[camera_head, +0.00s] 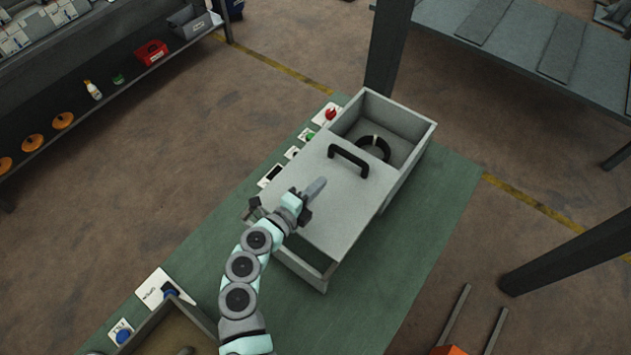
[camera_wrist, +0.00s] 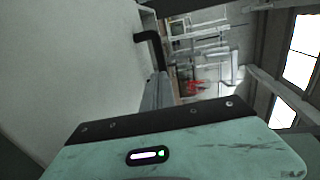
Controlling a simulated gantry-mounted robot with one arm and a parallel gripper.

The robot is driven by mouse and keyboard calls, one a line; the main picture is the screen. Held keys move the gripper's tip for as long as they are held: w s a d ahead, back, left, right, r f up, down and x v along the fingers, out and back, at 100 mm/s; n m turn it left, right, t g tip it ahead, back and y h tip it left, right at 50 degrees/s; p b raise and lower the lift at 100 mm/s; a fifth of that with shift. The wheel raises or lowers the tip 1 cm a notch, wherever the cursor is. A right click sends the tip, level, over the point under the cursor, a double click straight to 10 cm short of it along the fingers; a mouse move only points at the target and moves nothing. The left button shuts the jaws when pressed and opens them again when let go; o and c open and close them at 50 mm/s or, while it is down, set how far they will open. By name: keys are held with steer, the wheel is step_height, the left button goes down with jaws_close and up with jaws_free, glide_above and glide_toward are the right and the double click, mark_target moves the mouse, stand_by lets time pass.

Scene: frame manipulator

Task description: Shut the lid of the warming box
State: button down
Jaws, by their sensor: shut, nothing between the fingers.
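The warming box (camera_head: 412,158) is a grey open-topped box on a green surface. Its light grey lid (camera_head: 350,215) lies over the middle of it in the head view. The far part of the box is uncovered, and a narrower gap shows at the near end. A black handle (camera_head: 348,159) stands near the lid's far edge; it also shows in the wrist view (camera_wrist: 152,45). My gripper (camera_head: 318,186) is shut and empty, over the lid and short of the handle. In the wrist view its fingers (camera_wrist: 158,92) are close beside the lid's face (camera_wrist: 75,65); contact cannot be told.
A black ring (camera_head: 374,148) lies inside the box's uncovered part. A red button (camera_head: 330,113) and several small panels line the box's left side. Another open box (camera_head: 170,318) stands at the near left. A dark post (camera_head: 388,50) rises behind the warming box.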

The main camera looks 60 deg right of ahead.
mark_target(346, 157)
steer(key=p+x, duration=0.2)
steer(key=x, duration=0.7)
steer(key=shift+d, duration=0.4)
steer(key=shift+s+d+f, duration=0.15)
steer(key=shift+d, duration=0.4)
